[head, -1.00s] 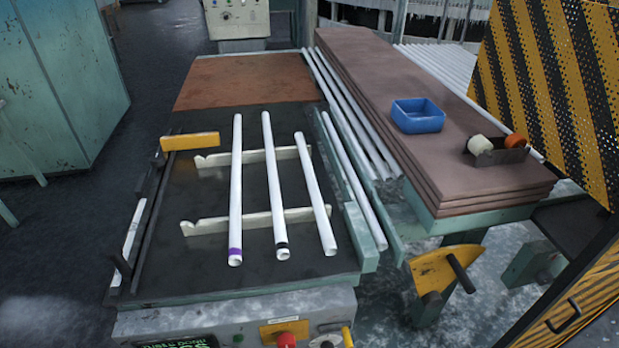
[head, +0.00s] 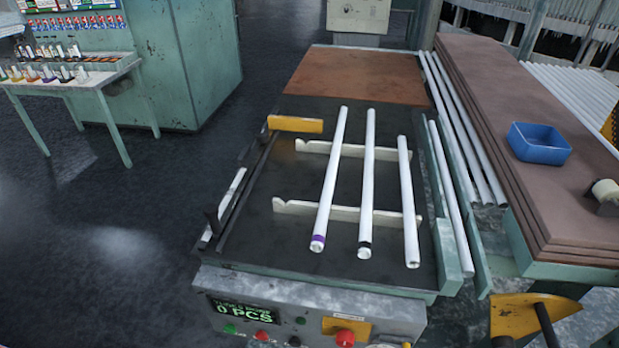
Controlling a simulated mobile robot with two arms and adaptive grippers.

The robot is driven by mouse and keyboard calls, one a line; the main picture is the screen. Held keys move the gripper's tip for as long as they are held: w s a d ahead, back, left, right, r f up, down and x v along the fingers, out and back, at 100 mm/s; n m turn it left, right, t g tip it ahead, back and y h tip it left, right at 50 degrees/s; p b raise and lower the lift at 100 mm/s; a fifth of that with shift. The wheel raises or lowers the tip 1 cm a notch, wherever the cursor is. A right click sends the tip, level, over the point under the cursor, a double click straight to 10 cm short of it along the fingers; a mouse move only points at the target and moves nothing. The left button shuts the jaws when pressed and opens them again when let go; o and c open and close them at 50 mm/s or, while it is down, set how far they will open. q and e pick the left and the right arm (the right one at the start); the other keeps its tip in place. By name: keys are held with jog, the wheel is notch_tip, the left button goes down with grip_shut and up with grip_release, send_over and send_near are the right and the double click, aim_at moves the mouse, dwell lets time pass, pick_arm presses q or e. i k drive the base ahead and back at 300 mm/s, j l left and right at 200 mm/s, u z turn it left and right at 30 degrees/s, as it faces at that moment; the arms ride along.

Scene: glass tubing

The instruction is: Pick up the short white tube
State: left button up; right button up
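The short white tube (head: 408,200) lies on the dark bed of a green machine table, the rightmost of three tubes resting across two pale notched rails. It has no coloured band that I can see. To its left lies a longer white tube with a black band (head: 367,185), and further left a longer white tube with a purple band (head: 330,180). The front rail (head: 340,212) and back rail (head: 345,149) support the tubes. Neither of my grippers shows in the head view.
The machine's front panel (head: 300,312) has a red button and a display reading 0 PCS. Right of it, stacked brown boards carry a blue bin (head: 539,143). Long white tubes (head: 470,150) lie between. A small table (head: 85,80) stands far left; the floor between is clear.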

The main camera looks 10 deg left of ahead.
aim_at(412, 255)
jog(key=k+l+z, duration=0.2)
jog(key=z, duration=0.25)
jog(key=k+l+z, duration=0.15)
jog(key=z, duration=0.35)
